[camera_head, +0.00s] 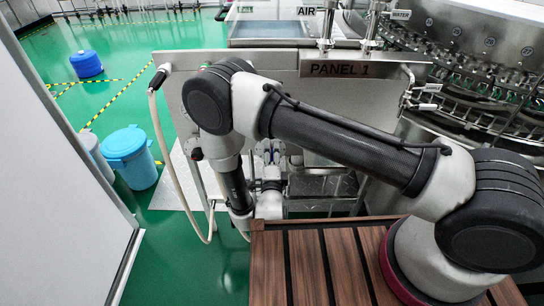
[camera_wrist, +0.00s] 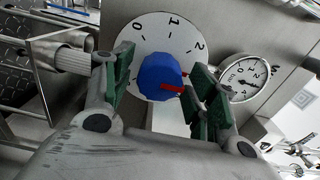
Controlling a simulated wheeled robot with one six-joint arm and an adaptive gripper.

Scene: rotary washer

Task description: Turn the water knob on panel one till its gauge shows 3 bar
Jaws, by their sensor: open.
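In the wrist view, a blue knob (camera_wrist: 159,77) with a red pointer (camera_wrist: 173,88) sits on a round white dial (camera_wrist: 150,30) marked 0, 1 and 2. The red pointer aims to the right, past the 2 mark. My gripper (camera_wrist: 163,85) is open, with one green-padded finger on each side of the knob; I cannot tell whether the pads touch it. The right finger hides part of the dial. A round white gauge (camera_wrist: 243,78) marked in bar is to the right; its exact reading is too small to tell. The PANEL 1 sign (camera_head: 338,69) shows in the head view.
A metal pipe fitting (camera_wrist: 60,57) and rails lie left of the dial. In the head view, a pale hose (camera_head: 168,150) hangs at the panel's left, and a blue-lidded bin (camera_head: 127,155) stands farther left. The rotary washer (camera_head: 470,65) is at the right.

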